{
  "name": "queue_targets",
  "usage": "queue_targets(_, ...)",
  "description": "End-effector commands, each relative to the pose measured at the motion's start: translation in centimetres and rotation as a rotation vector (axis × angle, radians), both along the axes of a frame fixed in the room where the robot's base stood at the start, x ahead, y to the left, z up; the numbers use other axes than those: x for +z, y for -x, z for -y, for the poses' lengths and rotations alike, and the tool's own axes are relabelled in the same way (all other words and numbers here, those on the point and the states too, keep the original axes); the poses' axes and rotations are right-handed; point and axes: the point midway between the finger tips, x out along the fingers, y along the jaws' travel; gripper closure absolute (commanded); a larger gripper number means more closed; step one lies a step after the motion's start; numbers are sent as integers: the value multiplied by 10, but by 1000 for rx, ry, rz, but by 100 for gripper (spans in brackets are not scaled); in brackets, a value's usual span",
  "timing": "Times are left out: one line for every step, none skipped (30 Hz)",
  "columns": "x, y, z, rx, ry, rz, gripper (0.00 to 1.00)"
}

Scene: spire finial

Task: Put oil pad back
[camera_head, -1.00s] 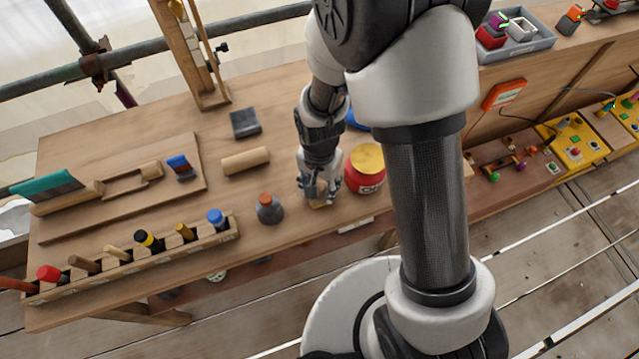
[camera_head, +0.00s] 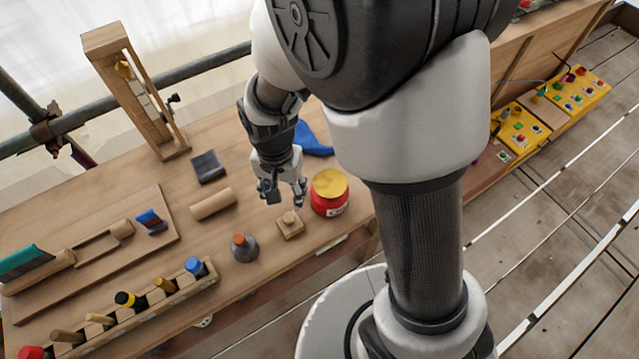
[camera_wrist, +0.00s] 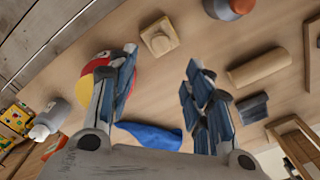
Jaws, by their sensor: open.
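My gripper (camera_head: 285,196) is open and empty, raised above and slightly behind the block. In the wrist view the block (camera_wrist: 160,36) lies beyond my spread fingers (camera_wrist: 162,68), apart from them. The red jar (camera_wrist: 93,72) is partly hidden behind one finger.
A wooden roll (camera_head: 212,203) and a dark grey block (camera_head: 208,166) lie to the left. A blue cloth (camera_head: 314,142) lies behind my gripper. A rack (camera_head: 190,290) of several tools runs along the front edge. A tall wooden frame (camera_head: 150,115) stands at the back.

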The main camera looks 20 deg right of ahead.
Motion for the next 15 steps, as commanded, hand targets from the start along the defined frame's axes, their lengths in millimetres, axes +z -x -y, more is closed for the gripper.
queue_targets(3,0,1,2,-2,5,54)
queue_targets(7,-1,2,6,-3,11,54)
queue_targets(14,-1,5,15,-6,20,54)
queue_targets(22,0,7,24,-8,31,54)
queue_targets(31,1,11,36,-11,42,54)
queue_targets(45,3,16,57,-14,61,54)
queue_targets(58,5,21,74,-16,78,54)
queue_targets(70,8,26,93,-18,96,54)
queue_targets(88,13,34,123,-19,121,54)
queue_targets(100,18,40,144,-18,139,54)
queue_targets(112,24,45,167,-16,157,54)
queue_targets(126,32,53,197,-12,181,54)
queue_targets(137,38,58,221,-9,201,54)
queue_targets(146,46,64,242,-4,218,54)
queue_targets(158,55,70,272,3,242,54)
